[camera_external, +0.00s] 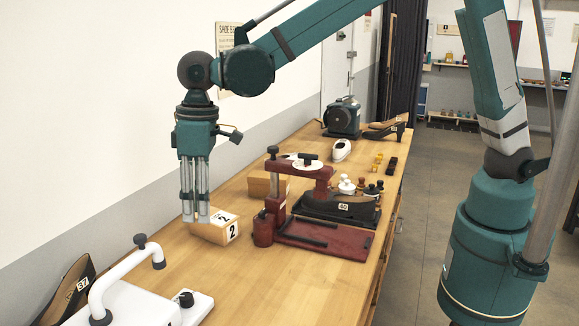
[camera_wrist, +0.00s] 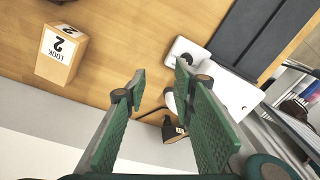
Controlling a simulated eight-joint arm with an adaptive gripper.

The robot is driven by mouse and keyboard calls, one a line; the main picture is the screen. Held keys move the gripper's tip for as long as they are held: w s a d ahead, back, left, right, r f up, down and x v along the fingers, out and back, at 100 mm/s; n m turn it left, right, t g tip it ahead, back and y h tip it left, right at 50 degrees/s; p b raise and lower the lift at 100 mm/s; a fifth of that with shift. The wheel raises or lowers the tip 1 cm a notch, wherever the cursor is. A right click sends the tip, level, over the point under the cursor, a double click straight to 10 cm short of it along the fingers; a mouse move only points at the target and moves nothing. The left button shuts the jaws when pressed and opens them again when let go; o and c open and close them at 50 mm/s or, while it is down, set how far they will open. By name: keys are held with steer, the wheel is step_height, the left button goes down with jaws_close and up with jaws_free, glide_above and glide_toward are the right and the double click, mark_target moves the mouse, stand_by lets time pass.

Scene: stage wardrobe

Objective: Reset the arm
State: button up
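My gripper (camera_external: 196,218) hangs pointing down over the left part of the wooden bench (camera_external: 262,290), near the wall. In the wrist view my gripper (camera_wrist: 160,75) shows two green finger pads with a clear gap between them and nothing held. It is open. The same block (camera_wrist: 62,52) is at the upper left in the wrist view, apart from the fingers. My arm reaches from the right over the bench.
A red press (camera_external: 325,240) with a dark shoe form marked 40 (camera_external: 338,207) stands mid-bench. A white machine (camera_external: 130,302) with a curved arm is at front left, beside a dark shoe marked 37 (camera_external: 68,290). A dark motor unit (camera_external: 342,118) stands farther back. The front bench middle is clear.

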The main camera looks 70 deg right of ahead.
steer(key=s+d+r+m+t+b, duration=0.1)
steer(key=s+d+r, duration=0.25)
steer(key=d, duration=0.55)
steer(key=s+d+r+m+t, duration=0.1)
steer(key=s+d+r, duration=0.25)
steer(key=d, duration=0.55)
steer(key=s+d+r+t+b, duration=0.1)
steer(key=s+d+r, duration=0.25)
steer(key=d, duration=0.55)
steer(key=s+d+f+m+t+b, duration=0.1)
steer(key=s+d+f, duration=0.1)
steer(key=s+d, duration=0.7)
steer(key=s+d+f+m+t+b, duration=0.1)
steer(key=s+d+f+m+t, duration=0.1)
steer(key=s+d, duration=0.7)
steer(key=shift+s+d+f+t+h, duration=0.3)
steer(key=shift+s+d+f+h, duration=0.1)
steer(key=shift+d+f, duration=0.25)
steer(key=shift+r, duration=0.1)
